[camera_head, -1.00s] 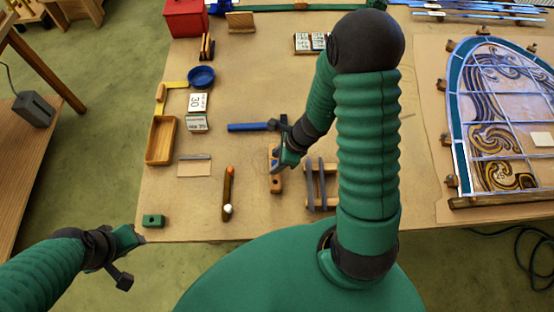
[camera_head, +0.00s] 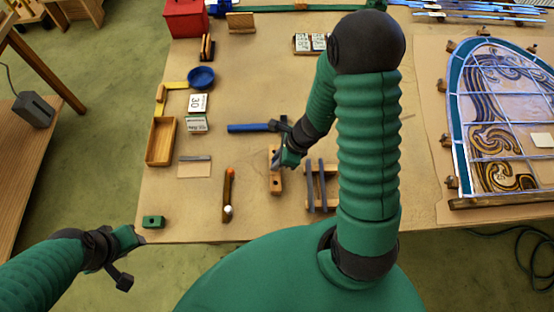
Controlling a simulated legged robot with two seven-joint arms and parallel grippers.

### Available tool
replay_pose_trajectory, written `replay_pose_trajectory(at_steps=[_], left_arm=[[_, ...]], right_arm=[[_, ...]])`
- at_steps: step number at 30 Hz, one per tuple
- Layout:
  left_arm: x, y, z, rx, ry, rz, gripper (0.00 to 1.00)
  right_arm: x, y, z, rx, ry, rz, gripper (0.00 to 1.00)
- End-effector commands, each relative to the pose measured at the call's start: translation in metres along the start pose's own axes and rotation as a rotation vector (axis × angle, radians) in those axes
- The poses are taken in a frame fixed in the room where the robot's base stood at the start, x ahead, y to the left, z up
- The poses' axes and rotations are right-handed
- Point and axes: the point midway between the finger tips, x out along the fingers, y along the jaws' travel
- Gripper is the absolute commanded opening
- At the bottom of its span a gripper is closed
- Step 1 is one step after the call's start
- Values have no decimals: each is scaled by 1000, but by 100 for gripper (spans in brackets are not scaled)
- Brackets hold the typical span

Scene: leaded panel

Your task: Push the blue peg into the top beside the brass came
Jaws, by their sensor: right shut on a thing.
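My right gripper (camera_head: 284,158) is over a light wooden block with holes (camera_head: 276,183), near the table's middle. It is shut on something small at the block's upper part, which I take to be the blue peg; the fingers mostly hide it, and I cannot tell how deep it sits. I cannot clearly make out the brass came. My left gripper (camera_head: 132,240) is off the table's front left edge, away from the block. Its fingers are too small to tell whether they are open.
A blue-handled tool (camera_head: 248,127) lies just behind the block. A leaded panel (camera_head: 500,120) fills the right side.

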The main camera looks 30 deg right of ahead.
Motion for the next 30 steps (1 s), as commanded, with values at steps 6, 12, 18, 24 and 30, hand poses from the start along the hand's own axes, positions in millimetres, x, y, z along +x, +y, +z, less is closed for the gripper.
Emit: replay_pose_trajectory(at_steps=[6, 12, 18, 24, 30], left_arm=[[-3, 0, -1, 0, 0, 0, 36], [-6, 0, -1, 0, 0, 0, 36], [-8, 0, -2, 0, 0, 0, 36], [-11, 0, -2, 0, 0, 0, 36], [-13, 0, -3, 0, 0, 0, 36]], right_arm=[[-4, 0, 2, 0, 0, 0, 0], [-6, 0, 3, 0, 0, 0, 0], [-9, 0, 4, 0, 0, 0, 0], [-12, 0, 5, 0, 0, 0, 0], [-14, 0, 6, 0, 0, 0, 0]])
